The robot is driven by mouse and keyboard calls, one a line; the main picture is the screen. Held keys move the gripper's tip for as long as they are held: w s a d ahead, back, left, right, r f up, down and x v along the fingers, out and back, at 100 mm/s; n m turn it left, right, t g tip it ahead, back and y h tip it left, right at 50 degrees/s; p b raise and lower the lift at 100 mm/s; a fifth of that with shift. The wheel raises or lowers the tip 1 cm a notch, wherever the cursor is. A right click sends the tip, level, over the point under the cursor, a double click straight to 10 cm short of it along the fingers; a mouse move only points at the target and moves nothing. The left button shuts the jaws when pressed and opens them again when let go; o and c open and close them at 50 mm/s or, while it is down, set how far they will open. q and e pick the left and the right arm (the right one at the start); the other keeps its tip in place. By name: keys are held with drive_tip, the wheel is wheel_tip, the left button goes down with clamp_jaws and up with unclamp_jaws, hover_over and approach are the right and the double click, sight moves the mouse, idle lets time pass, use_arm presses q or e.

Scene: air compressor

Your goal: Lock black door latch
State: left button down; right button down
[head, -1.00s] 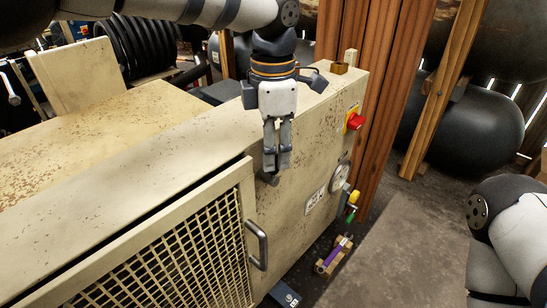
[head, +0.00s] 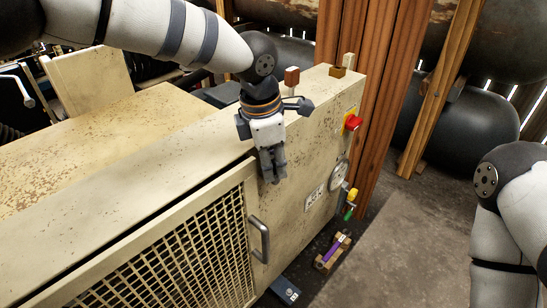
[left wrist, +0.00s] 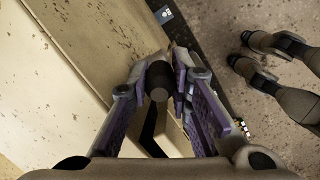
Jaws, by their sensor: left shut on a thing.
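My left gripper (head: 270,178) reaches down at the near end panel of the beige compressor cabinet, just right of the mesh door (head: 180,262). The black latch shows in the left wrist view (left wrist: 157,82) as a dark round stub with a bent black lever below it. It lies between the two fingers of my left gripper (left wrist: 160,75), which are shut on it. In the head view the fingers hide the latch. My right arm is at the right edge of the head view. In the left wrist view, my right gripper (left wrist: 245,52) has its fingers apart and empty.
A grey door handle (head: 260,240) sticks out below the left gripper. A red knob (head: 352,122), a round gauge (head: 339,176) and a yellow-green valve (head: 351,203) are on the panel. A blue box (head: 285,290) lies on the floor. Floor at right is clear.

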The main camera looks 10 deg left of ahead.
use_arm(q)
drive_tip(key=shift+s+a+r+t+h+p, duration=0.25)
drive_tip(key=shift+a+r+t+h+p, duration=0.05)
drive_tip(key=shift+r+t, duration=0.25)
drive_tip(key=shift+f+t, duration=0.25)
drive_tip(key=shift+f, duration=0.15)
drive_tip(key=shift+s+f+h, duration=0.15)
drive_tip(key=shift+f+h, duration=0.1)
drive_tip(key=shift+h, duration=0.05)
drive_tip(key=c, duration=1.7)
unclamp_jaws()
drive_tip(key=shift+r, duration=0.1)
drive_tip(key=v, duration=1.2)
drive_tip(key=shift+s+a, duration=0.1)
drive_tip(key=shift+s, duration=0.05)
